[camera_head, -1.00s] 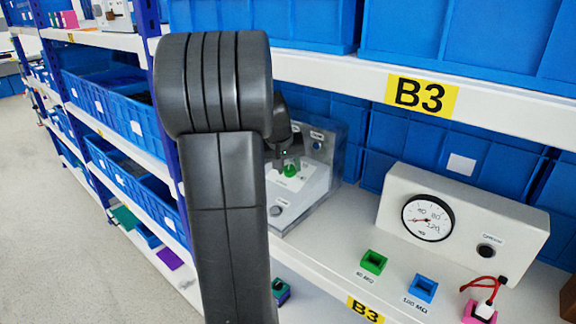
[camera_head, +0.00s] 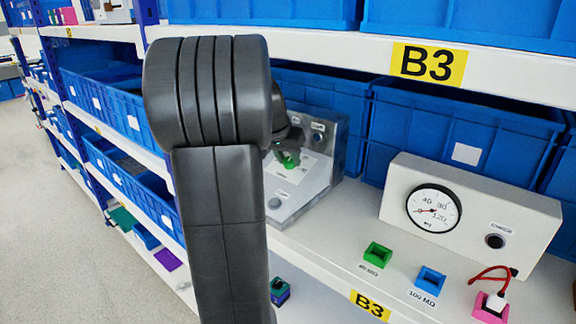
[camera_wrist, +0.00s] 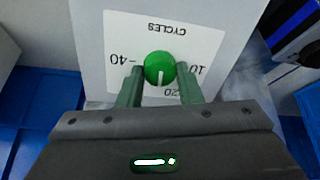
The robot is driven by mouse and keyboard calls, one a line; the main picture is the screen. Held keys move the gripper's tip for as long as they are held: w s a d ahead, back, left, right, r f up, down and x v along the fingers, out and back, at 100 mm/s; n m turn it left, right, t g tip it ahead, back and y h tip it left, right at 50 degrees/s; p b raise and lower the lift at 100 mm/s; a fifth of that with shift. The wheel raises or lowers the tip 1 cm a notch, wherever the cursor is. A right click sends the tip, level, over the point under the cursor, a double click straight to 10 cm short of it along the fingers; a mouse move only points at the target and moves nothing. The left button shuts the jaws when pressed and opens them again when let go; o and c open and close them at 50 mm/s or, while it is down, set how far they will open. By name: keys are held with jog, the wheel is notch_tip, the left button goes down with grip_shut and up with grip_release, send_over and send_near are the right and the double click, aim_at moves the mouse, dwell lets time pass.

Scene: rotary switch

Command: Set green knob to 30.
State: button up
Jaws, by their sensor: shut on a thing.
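The green knob (camera_wrist: 159,67) sits on a white dial plate (camera_wrist: 118,31) printed CYCLES, which appears upside down in the wrist view. Its white pointer line points almost straight down in that view, beside the 20 mark. The 40 mark is at left and the 10 mark at right; no 30 mark can be seen, and my left finger covers part of the plate. My gripper (camera_wrist: 159,72) is shut on the knob, one finger on each side. In the head view the knob (camera_head: 288,158) shows partly under my gripper (camera_head: 287,150).
The knob's panel (camera_head: 309,178) stands on the shelf under the B3 board (camera_head: 300,52). A gauge box (camera_head: 521,207) stands to the right. Green (camera_head: 377,255), blue (camera_head: 430,282) and pink (camera_head: 489,308) blocks lie before it. Blue bins (camera_head: 420,140) stand behind.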

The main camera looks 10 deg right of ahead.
jog(key=m+b, duration=0.2)
jog(key=m, duration=0.1)
jog(key=shift+f+m, duration=0.15)
jog(key=shift+m, duration=0.15)
jog(key=shift+m+h+b, duration=0.4)
jog(key=shift+m+b, duration=0.7)
jog(key=shift+m, duration=0.4)
jog(key=shift+r, duration=0.2)
jog(key=o, duration=1)
jog(key=shift+c, duration=0.2)
jog(key=v, duration=0.5)
jog(key=shift+a+r, duration=0.15)
jog(key=shift+r, duration=0.05)
jog(key=s+a+b, duration=0.2)
jog(key=s+a, duration=0.5)
jog(key=a, duration=0.2)
jog(key=shift+s+f+b, duration=0.2)
jog(key=shift+s+b, duration=0.1)
jog(key=shift+s, duration=0.05)
